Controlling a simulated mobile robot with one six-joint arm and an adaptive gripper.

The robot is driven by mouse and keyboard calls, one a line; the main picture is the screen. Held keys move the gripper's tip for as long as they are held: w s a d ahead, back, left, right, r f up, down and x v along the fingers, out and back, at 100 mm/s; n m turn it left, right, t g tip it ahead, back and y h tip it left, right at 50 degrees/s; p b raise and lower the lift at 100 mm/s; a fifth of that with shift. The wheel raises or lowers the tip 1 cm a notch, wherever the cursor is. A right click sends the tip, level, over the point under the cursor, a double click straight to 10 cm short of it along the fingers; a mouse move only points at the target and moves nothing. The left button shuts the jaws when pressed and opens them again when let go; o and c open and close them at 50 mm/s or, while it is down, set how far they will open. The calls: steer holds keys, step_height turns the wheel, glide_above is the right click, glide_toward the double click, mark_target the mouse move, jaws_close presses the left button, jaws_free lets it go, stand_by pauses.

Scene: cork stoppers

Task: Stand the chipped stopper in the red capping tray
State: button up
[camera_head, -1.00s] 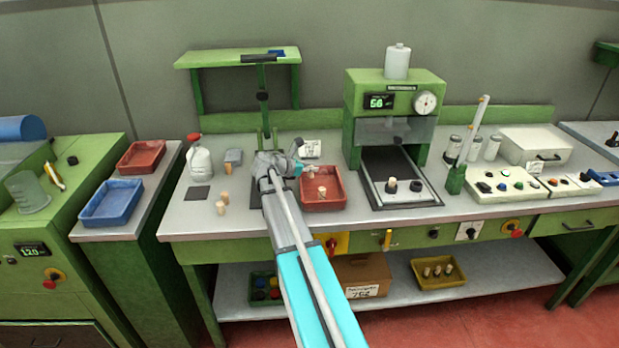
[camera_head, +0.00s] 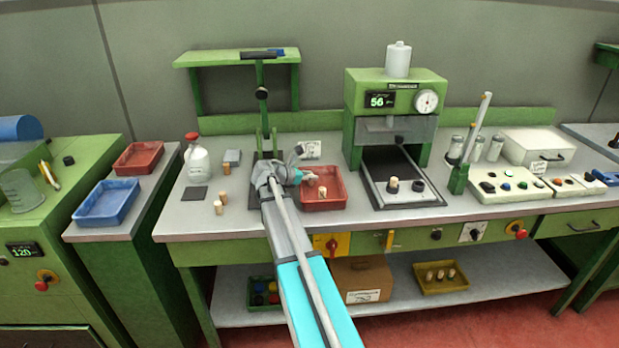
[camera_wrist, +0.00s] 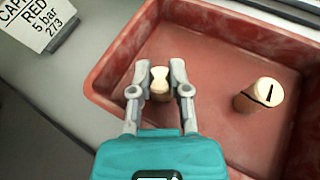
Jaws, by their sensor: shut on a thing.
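My gripper (camera_wrist: 160,76) is shut on a pale cork stopper (camera_wrist: 160,83), seen between its two fingers in the wrist view. The held stopper is over the left part of the red capping tray (camera_wrist: 222,28), inside its walls; I cannot tell whether it touches the floor. Its outline looks uneven, but a chip is not clear. A second stopper (camera_wrist: 260,95) with a dark slit-like mark on its top stands in the tray to the right, apart from my fingers. In the head view my gripper (camera_head: 304,176) is at the tray's left side, and the second stopper (camera_head: 323,192) shows there.
The green press (camera_head: 394,115) stands right of the tray. A blue tray (camera_head: 107,203) is at far left.

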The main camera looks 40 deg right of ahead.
steer(key=o, duration=0.7)
steer(key=shift+f, duration=0.1)
steer(key=shift+c, duration=0.2)
steer(key=shift+a+r+p, duration=0.4)
steer(key=shift+a, duration=0.1)
steer(key=p+v, duration=0.3)
steer(key=v, duration=0.6)
steer(key=shift+a+r+p, duration=0.2)
steer(key=shift+a+p, duration=0.15)
steer(key=shift+a+r, duration=0.15)
steer(key=shift+a, duration=0.4)
